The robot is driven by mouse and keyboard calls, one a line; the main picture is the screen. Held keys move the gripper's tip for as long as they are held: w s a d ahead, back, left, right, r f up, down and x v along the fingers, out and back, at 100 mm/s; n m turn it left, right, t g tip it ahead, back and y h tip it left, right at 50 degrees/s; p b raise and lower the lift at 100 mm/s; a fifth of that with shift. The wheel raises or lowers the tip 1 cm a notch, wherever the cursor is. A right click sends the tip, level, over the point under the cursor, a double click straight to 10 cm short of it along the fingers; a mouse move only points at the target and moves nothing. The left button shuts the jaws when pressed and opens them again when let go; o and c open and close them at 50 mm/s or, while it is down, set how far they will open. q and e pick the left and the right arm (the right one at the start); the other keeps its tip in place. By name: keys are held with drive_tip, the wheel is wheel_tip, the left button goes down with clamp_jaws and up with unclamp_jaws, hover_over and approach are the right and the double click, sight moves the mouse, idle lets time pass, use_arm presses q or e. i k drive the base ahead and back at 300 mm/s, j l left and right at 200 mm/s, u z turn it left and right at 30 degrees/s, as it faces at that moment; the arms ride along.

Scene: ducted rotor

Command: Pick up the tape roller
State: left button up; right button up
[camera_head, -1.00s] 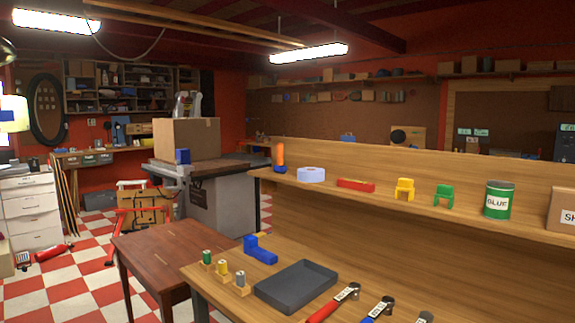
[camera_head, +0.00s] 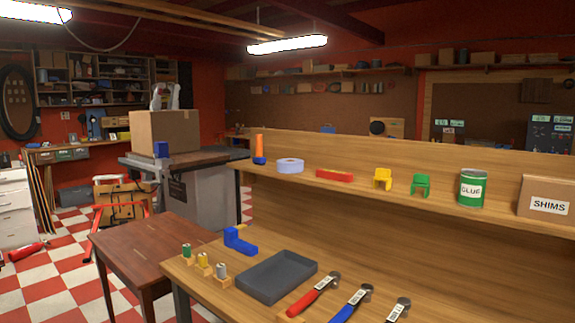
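No object in view is plainly labelled as a tape roller. A pale lavender roll of tape (camera_head: 289,165) lies flat near the left end of the wooden shelf. Left of it stands an upright orange and blue item (camera_head: 259,149), too small to identify surely. Right of the roll lies a red bar-shaped item (camera_head: 335,175). Neither of my grippers is in view.
The shelf also holds a yellow clip (camera_head: 383,179), a green clip (camera_head: 420,184), a glue can (camera_head: 472,188) and a shims box (camera_head: 546,196). On the bench below are a dark tray (camera_head: 277,276), a blue bracket (camera_head: 239,241), small cylinders and several labelled tools. A brown table (camera_head: 150,245) stands left.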

sight(259, 160)
drive_tip(key=i+j, duration=0.55)
drive_tip(key=i+j+u, duration=0.1)
drive_tip(key=i+j, duration=0.4)
drive_tip(key=i, duration=0.15)
drive_tip(key=i+j, duration=0.5)
drive_tip(key=i, duration=0.15)
drive_tip(key=i+j+u, duration=0.1)
drive_tip(key=i+j, duration=0.35)
drive_tip(key=i, duration=0.2)
